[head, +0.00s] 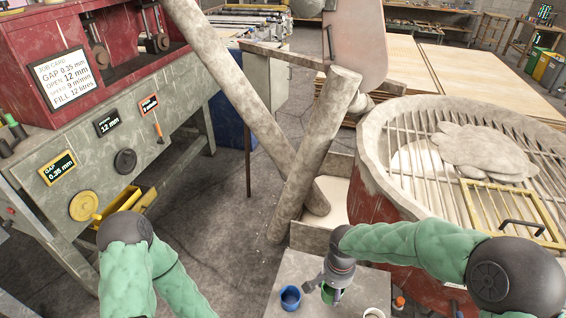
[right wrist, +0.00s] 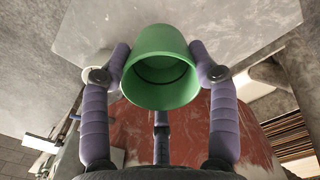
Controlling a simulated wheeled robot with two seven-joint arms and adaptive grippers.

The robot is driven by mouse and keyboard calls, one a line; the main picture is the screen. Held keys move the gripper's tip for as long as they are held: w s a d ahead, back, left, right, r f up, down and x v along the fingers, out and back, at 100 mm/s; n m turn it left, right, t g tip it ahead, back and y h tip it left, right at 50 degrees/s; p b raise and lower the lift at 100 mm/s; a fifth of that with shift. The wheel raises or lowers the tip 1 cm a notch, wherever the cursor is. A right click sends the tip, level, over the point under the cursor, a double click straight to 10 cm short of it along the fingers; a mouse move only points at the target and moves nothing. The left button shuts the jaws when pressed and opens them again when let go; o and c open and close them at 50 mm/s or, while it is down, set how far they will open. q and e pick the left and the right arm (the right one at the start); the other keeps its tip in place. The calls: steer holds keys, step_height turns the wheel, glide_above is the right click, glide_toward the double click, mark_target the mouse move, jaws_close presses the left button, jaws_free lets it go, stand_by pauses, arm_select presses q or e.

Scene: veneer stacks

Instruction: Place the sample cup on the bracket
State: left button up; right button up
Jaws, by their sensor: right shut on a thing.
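A green cup (head: 331,293) is held by my right gripper (head: 328,284) at the small grey table (head: 290,265). In the right wrist view the green cup (right wrist: 160,68) sits between the purple fingers of the right gripper (right wrist: 162,75), which is shut on its sides; its open mouth faces the camera and it looks empty. A blue cup (head: 290,297) stands on the table to the left. A white cup (head: 374,313) stands to the right, partly cut off. I cannot tell which part is the bracket. My left gripper is out of the head view.
A red drum (head: 380,212) with a metal grating stands behind my right arm, with a yellow frame (head: 510,233) on top. A pale slanting post (head: 310,150) rises behind the table. A panel machine (head: 95,140) stands at left.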

steer(key=w+d+f+n, duration=0.2)
steer(key=w+d+n, duration=0.2)
steer(key=n, duration=0.1)
steer(key=shift+w+n, duration=0.35)
steer(key=shift+n, duration=0.05)
steer(key=shift+a, duration=0.1)
